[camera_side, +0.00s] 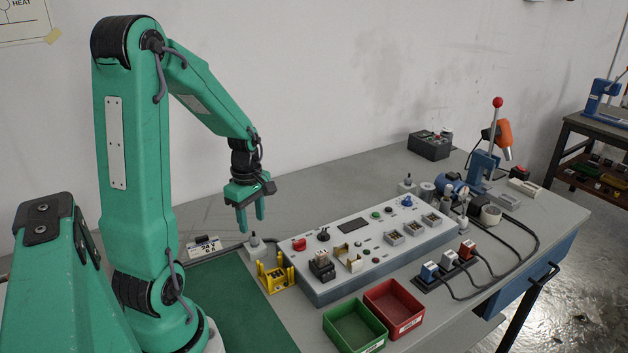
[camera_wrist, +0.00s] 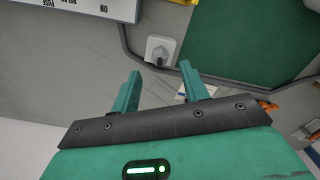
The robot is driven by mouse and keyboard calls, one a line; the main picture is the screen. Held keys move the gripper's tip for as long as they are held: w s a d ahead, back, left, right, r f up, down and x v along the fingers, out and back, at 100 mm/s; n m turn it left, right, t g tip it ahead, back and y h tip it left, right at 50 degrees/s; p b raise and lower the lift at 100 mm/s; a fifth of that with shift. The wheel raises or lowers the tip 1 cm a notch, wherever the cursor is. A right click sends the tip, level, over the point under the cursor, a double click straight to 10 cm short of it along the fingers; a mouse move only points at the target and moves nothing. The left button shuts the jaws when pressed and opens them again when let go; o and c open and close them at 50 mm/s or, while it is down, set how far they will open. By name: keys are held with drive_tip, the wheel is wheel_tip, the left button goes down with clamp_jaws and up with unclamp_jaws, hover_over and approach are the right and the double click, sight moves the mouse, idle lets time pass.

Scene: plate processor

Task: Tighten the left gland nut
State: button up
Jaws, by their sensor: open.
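The left gland (camera_side: 255,245) is a small light-grey block with a rounded nut and a narrow tip on top, at the left end of the grey panel. In the wrist view it shows as a pale square block with a round nut (camera_wrist: 160,48) just beyond the fingertips. My gripper (camera_side: 251,225) is open and empty, with its green fingers pointing down above the gland. The two fingers (camera_wrist: 160,71) are apart in the wrist view, with the nut roughly between their lines. I cannot tell the exact height gap.
The control panel (camera_side: 345,283) with knobs and sockets lies to the right. A yellow holder (camera_side: 276,274), green bin (camera_side: 338,342) and red bin (camera_side: 376,325) stand in front. A dark cable (camera_side: 215,252) runs left from the gland. The green mat (camera_side: 230,310) is clear.

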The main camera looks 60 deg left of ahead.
sight(254, 240)
drive_tip(key=shift+f, duration=2.45)
clamp_jaws()
